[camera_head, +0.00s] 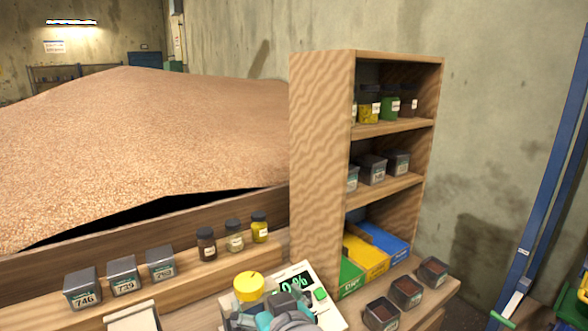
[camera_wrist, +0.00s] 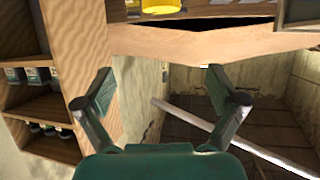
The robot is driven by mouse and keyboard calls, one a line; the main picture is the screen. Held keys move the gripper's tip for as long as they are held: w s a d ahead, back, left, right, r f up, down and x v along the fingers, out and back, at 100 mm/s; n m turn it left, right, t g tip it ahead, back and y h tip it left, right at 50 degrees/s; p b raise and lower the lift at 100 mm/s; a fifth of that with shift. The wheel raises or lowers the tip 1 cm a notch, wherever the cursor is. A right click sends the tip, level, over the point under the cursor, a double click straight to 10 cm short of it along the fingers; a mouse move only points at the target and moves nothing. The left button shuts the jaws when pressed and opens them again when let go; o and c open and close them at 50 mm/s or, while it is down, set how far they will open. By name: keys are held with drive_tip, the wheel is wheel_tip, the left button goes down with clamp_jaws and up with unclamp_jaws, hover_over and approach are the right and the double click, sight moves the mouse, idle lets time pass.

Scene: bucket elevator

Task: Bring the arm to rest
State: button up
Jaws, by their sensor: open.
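My gripper (camera_wrist: 162,88) shows in the wrist view with its two green-grey fingers spread wide apart. Nothing is between the fingers; beyond them are a wooden edge, a wall and a dark floor area. In the head view, grey and teal parts of my arm show at the bottom edge, low in front of the meter (camera_head: 305,292) with a green display. A jar with a yellow lid (camera_head: 248,287) stands beside the meter, close to my arm. I cannot tell whether they touch.
A wooden shelf (camera_head: 320,160) stands on the right with jars, grey boxes and coloured bins. Grey numbered boxes (camera_head: 122,276) and small jars (camera_head: 234,236) line the ledge at left. Open dark boxes (camera_head: 406,291) sit at right. A large grain heap (camera_head: 150,150) lies behind.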

drive_tip(key=s+d+f+m+h, duration=0.1)
drive_tip(key=s+d+f, duration=0.35)
drive_tip(key=f, duration=0.35)
drive_tip(key=s+d+f+t+h, duration=0.1)
drive_tip(key=s+d+f, duration=0.35)
drive_tip(key=f, duration=0.35)
drive_tip(key=s+d+f+m, duration=0.1)
drive_tip(key=s+d+f, duration=0.2)
drive_tip(key=d+f, duration=0.4)
drive_tip(key=s+d+f+m+h, duration=0.1)
drive_tip(key=s+d, duration=0.2)
drive_tip(key=s, duration=1)
drive_tip(key=s+d+f+m+t+h, duration=0.1)
drive_tip(key=s+d, duration=0.3)
drive_tip(key=s, duration=1)
drive_tip(key=shift+h, duration=0.5)
drive_tip(key=shift+s+f, duration=0.1)
